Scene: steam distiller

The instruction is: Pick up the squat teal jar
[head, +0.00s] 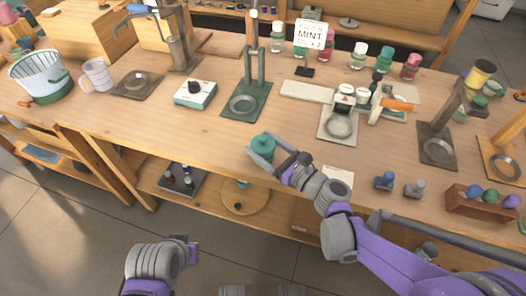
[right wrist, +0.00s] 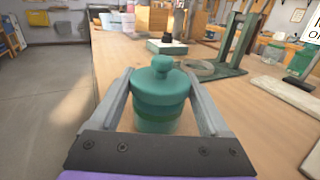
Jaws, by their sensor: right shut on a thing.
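The squat teal jar (head: 263,146) has a knobbed lid and is at the front edge of the wooden table in the head view. In the right wrist view the jar (right wrist: 160,98) stands upright between both fingers, with a darker green band round its middle. My right gripper (head: 266,157) is shut on the jar; its fingers (right wrist: 160,108) lie along both sides. Whether the jar's base touches the table is hidden. My left gripper (head: 190,248) is at the lower left, away from the table; its finger opening cannot be made out.
A green stand (head: 246,102) and a white box with a black knob (head: 195,93) are behind the jar. A white scale-like device (head: 338,124) is to the right. Small blue and grey pieces (head: 385,181) lie near the front edge. The table left of the jar is clear.

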